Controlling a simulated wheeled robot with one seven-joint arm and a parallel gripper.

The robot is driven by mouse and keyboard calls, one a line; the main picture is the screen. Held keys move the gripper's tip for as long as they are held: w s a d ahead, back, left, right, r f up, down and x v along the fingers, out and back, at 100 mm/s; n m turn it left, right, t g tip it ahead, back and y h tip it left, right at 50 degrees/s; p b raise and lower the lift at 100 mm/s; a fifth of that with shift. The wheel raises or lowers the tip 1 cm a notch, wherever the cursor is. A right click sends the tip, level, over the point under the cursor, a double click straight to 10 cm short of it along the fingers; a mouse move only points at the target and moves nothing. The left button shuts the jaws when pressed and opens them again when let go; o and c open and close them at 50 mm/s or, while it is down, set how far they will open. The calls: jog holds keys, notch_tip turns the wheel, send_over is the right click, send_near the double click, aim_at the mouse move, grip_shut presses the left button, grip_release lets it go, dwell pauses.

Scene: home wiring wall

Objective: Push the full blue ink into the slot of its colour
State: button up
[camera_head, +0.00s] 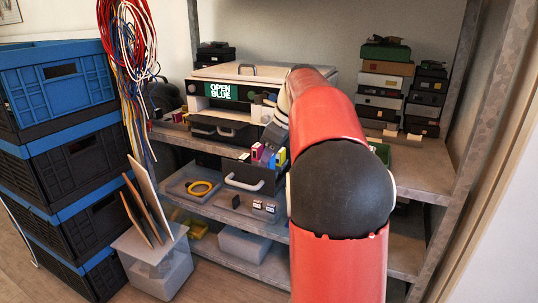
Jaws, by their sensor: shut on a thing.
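The printer (212,104) stands on the shelf, its green display reading "OPEN BLUE". My red arm reaches to its front right side and hides part of it. My gripper (277,122) is small and mostly hidden by the arm, just in front of the printer. It is shut on a bluish piece (274,135) that looks like the blue ink; its fill level cannot be read. The blue slot is not clearly visible, and I cannot tell whether the piece touches it. Magenta (256,152) and yellow (281,157) cartridges stand just below the gripper.
A dark drawer with a pale handle (245,184) is on the lower shelf, beside a tray with a yellow cable ring (201,188). Stacked blue and black crates (75,160) and hanging cables (131,50) fill the left. Stacked boxes (381,83) and a shelf post (487,90) stand right.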

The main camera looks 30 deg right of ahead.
jog(key=shift+f, duration=0.8)
jog(key=o, duration=1.1)
jog(key=shift+c, duration=0.2)
jog(key=shift+r, duration=0.1)
jog(key=p+v, duration=0.1)
jog(key=v, duration=0.6)
jog(key=shift+r, duration=0.3)
jog(key=shift+s, duration=0.2)
